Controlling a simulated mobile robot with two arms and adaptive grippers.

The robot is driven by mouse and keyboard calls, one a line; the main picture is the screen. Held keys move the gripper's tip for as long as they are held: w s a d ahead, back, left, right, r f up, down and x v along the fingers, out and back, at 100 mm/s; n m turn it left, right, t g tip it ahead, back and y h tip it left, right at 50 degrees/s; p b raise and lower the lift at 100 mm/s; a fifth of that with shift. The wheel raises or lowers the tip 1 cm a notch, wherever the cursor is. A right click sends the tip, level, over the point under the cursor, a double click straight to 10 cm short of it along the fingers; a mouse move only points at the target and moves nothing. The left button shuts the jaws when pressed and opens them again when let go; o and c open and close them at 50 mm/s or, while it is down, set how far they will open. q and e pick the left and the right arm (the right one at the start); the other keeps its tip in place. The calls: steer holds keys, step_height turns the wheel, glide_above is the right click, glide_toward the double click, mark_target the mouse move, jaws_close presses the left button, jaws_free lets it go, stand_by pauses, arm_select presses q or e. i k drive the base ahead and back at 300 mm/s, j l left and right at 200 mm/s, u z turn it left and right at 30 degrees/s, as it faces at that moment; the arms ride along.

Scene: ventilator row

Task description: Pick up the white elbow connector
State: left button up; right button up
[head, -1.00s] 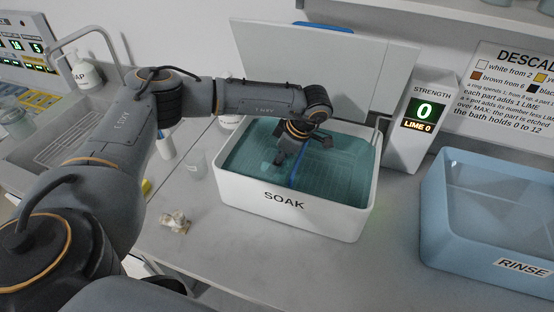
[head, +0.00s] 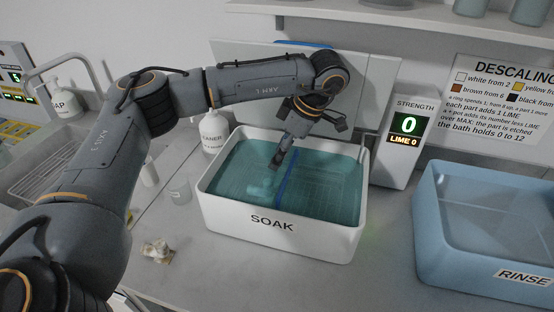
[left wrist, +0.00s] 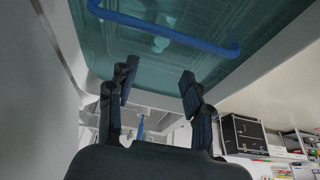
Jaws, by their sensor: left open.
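A small pale object (head: 258,190), blurred under the teal liquid, lies in the left part of the white SOAK tub (head: 282,229); it may be the white elbow connector, but its shape is unclear. A pale shape (left wrist: 160,43) also shows through the liquid in the left wrist view. My left gripper (head: 307,143) is open over the back of the tub, its fingers spread and tilted. In the left wrist view its fingers (left wrist: 158,85) have nothing between them. My right gripper is out of view.
A blue bar (head: 287,180) crosses the tub. A strength display (head: 400,140) and the blue RINSE tub (head: 484,270) stand to the right.

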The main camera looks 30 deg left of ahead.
mark_target(160, 250)
steer(key=k, duration=1.5)
